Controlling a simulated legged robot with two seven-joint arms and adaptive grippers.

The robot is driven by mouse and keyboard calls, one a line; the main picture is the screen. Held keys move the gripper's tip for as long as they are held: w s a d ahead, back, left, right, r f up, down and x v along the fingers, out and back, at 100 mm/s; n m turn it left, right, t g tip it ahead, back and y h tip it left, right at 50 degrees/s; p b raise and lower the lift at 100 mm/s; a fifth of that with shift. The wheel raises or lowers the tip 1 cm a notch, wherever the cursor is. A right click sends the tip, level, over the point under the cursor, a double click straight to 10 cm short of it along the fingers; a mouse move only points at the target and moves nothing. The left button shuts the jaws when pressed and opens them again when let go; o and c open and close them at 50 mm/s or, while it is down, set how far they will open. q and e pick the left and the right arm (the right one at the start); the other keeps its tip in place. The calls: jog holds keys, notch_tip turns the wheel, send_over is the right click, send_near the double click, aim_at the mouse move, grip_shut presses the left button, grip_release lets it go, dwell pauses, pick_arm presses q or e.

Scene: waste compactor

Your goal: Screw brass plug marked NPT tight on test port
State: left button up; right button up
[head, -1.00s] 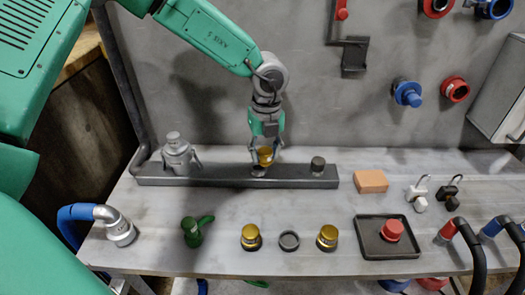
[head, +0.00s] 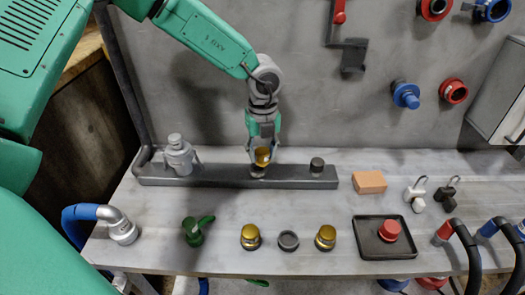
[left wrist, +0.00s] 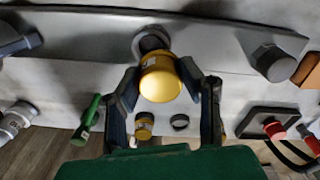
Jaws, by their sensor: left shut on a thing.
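A brass plug (head: 262,155) is held between the fingers of my left gripper (head: 262,150), directly above the middle port of the dark manifold bar. In the left wrist view the yellow plug (left wrist: 160,78) sits between the two fingertips, and the round port (left wrist: 150,42) shows just behind it. In the head view the test port (head: 257,171) is partly hidden below the plug. I cannot tell whether the plug touches the port. Two more brass plugs stand on the bench, one at left (head: 250,236) and one at right (head: 325,237). My right gripper is not in view.
The manifold bar (head: 215,178) carries a grey fitting (head: 178,154) at left and a dark cap (head: 317,166) at right. A dark ring (head: 288,240), green valve (head: 194,231), orange block (head: 369,182) and black tray (head: 366,245) with a red cap lie on the bench.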

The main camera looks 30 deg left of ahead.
pick_arm(q)
jog(key=shift+a, duration=0.3)
jog(key=shift+a+f, duration=0.15)
jog(key=shift+a, duration=0.3)
jog(key=shift+d+f, duration=0.1)
jog(key=shift+d, duration=0.3)
jog(key=shift+d+f, duration=0.1)
jog(key=shift+f, duration=0.05)
jog(key=shift+a+f, duration=0.4)
jog(key=shift+f, duration=0.2)
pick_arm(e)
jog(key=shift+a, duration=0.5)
pick_arm(q)
jog(key=shift+d, duration=0.25)
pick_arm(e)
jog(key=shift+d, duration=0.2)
pick_arm(q)
jog(key=shift+a, duration=0.15)
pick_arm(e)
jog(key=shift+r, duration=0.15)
pick_arm(q)
jog(key=shift+a, duration=0.15)
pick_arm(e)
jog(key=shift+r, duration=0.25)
